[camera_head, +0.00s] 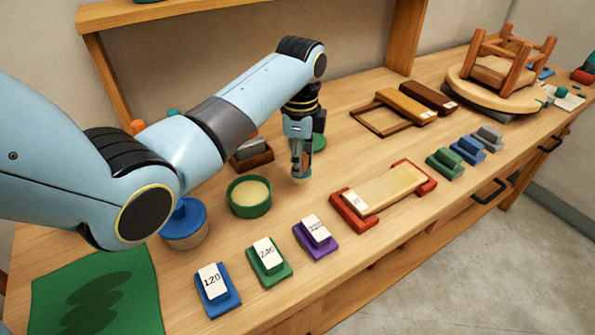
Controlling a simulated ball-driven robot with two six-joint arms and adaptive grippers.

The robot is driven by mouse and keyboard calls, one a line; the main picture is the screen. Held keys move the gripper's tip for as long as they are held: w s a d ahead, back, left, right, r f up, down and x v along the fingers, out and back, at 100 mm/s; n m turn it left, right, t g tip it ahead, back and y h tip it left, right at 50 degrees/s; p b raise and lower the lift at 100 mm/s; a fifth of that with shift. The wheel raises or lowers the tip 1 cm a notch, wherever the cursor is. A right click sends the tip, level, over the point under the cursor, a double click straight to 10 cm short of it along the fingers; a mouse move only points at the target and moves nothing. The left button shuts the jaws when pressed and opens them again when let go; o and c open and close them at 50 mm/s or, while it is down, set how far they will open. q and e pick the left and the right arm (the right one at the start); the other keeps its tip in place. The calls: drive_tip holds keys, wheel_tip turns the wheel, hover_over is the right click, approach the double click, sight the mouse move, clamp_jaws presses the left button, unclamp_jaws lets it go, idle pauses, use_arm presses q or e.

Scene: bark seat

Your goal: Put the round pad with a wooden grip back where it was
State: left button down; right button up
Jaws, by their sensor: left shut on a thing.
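My left gripper (301,160) points down over the middle of the bench and is shut. A small pale tan round piece (302,179) shows at its fingertips, and I take it for the round pad with a wooden grip. The fingers hide most of it, so I cannot tell whether it touches the bench top. An open green tin (236,205) with a cream filling stands just left of the gripper. My right gripper is not in view.
A blue-lidded jar (186,215) and a dark brown box (250,158) stand near my arm. Sanding blocks marked 120 (213,282) and 240 (264,249) and a purple block (315,228) line the front. A red-ended holder (352,212) lies right.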

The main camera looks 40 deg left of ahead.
use_arm(q)
drive_tip(key=shift+s+a+f, duration=0.1)
drive_tip(key=shift+a+f, duration=0.05)
drive_tip(key=shift+f, duration=2)
drive_tip(key=c, duration=1.1)
unclamp_jaws()
drive_tip(key=shift+f, duration=0.15)
wheel_tip(320, 180, up, 12)
drive_tip(key=shift+r, duration=0.2)
